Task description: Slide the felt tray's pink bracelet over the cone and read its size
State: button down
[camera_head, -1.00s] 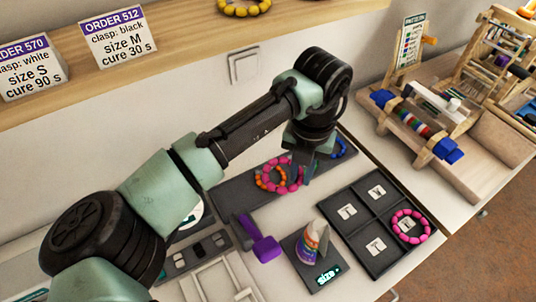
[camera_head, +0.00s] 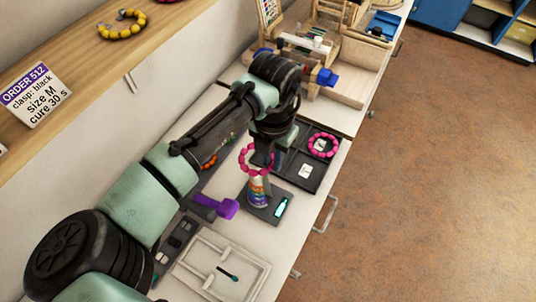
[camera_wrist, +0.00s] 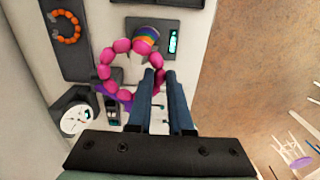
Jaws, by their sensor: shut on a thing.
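My gripper (camera_head: 263,161) is shut on a pink bracelet (camera_head: 242,161) and holds it off the table. The bracelet hangs as an open ring by the top of the rainbow-striped cone (camera_head: 257,191); I cannot tell whether the tip is inside the ring. In the wrist view the bracelet (camera_wrist: 104,72) spreads left of my fingers (camera_wrist: 161,77), and its beads partly cover the cone (camera_wrist: 147,31). The cone's dark base has a lit cyan display (camera_head: 281,207), too small to read. The felt tray (camera_wrist: 88,62) holds an orange bracelet (camera_wrist: 67,39).
A second pink bracelet (camera_head: 323,145) lies in the dark compartment tray (camera_head: 288,172) behind the cone. A purple tool (camera_head: 214,207) lies left of the cone. A white tray (camera_head: 222,262) is in front. A wooden device (camera_head: 345,85) stands at the back. A shelf runs along the left.

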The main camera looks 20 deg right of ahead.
notch_tip(320, 180, down, 10)
jog(key=b, duration=0.9)
jog(key=c, duration=0.5)
grip_release()
jog(key=shift+a, duration=0.1)
dwell(0.6)
jog(key=shift+w+r, duration=0.1)
